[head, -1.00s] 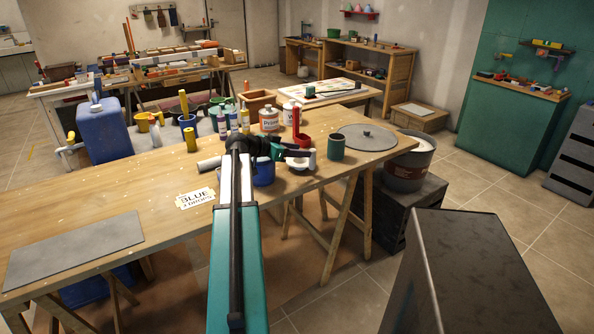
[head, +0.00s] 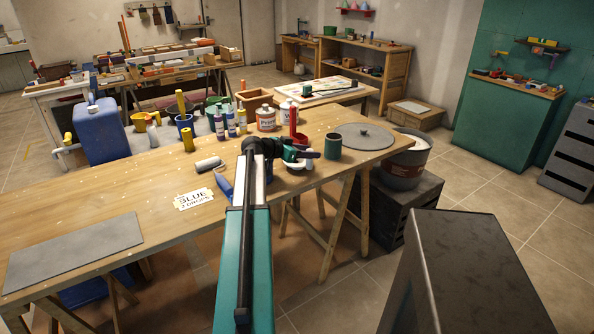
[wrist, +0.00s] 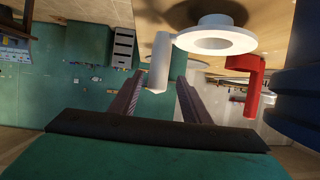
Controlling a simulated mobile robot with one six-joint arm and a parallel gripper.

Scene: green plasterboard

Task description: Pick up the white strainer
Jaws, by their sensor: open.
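The white strainer (head: 296,166) shows only in part in the head view, below my gripper near the front edge of the wooden table. In the wrist view its white ring-shaped rim (wrist: 203,44) is at top centre. A white cylindrical piece (wrist: 160,62), seemingly its handle, lies in the picture between the two fingers. My gripper (head: 309,154) is open; the wrist view shows the fingers (wrist: 161,84) apart on either side of that piece. I cannot tell whether either finger touches it.
A red holder (wrist: 248,82) stands close beside the strainer. A dark green cup (head: 333,146) and a round grey lid (head: 363,136) are to the right. A paint roller (head: 208,163) and a label card (head: 194,199) lie left of my arm. Bottles (head: 231,123) stand behind.

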